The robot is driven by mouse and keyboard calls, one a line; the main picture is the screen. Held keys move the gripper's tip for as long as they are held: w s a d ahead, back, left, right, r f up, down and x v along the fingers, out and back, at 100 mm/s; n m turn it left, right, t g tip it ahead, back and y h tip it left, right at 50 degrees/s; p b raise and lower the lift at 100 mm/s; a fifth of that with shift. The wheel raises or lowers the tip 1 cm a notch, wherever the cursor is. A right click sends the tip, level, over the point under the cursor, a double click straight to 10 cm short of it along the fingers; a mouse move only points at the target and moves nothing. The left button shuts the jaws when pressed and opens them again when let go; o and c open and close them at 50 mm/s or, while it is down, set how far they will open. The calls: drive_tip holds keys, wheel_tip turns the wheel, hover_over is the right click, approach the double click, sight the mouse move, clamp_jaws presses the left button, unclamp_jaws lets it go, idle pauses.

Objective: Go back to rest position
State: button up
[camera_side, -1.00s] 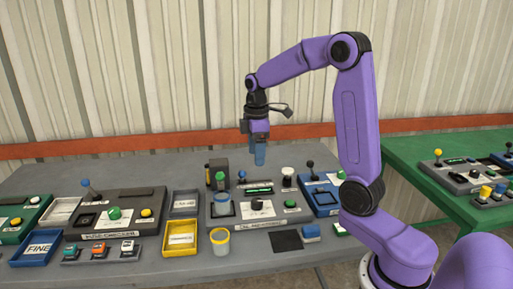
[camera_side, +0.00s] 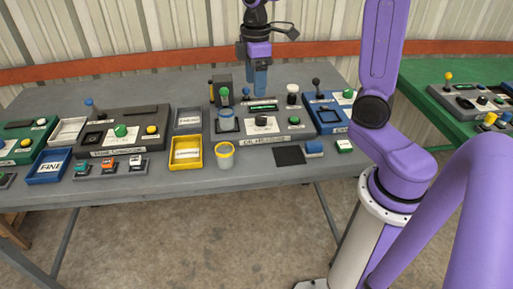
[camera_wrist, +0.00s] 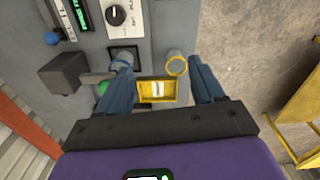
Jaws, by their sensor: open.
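My gripper (camera_side: 257,80) hangs fingers down at the far side of the grey console with dials and a green display (camera_side: 262,122), empty. In the wrist view its two blue fingers stand wide apart (camera_wrist: 160,64), with nothing between their tips but the bench scene beyond. The clear cup with a yellow rim (camera_side: 224,155) stands on the bench in front of the console; it also shows in the wrist view (camera_wrist: 176,65). A second cup with a blue rim (camera_side: 226,121) sits on the console's left part. My upper arm is cut off at the picture's top.
A yellow tray (camera_side: 186,165), a grey tray (camera_side: 187,131) and a blue tray marked FINE (camera_side: 49,180) lie on the grey bench. A blue console (camera_side: 328,127) stands to the right. A green table (camera_side: 430,97) is farther right. The space above the bench is open.

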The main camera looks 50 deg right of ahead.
drive_tip(key=s+a+f+n, duration=0.1)
drive_tip(key=s+a+f, duration=0.1)
drive_tip(key=s, duration=0.9)
drive_tip(key=s+a+f+n, duration=0.1)
drive_tip(key=s+a, duration=0.4)
drive_tip(key=s, duration=0.7)
drive_tip(key=shift+s+a+f, duration=0.25)
drive_tip(key=shift+s+f, duration=0.05)
drive_tip(key=shift+f, duration=0.05)
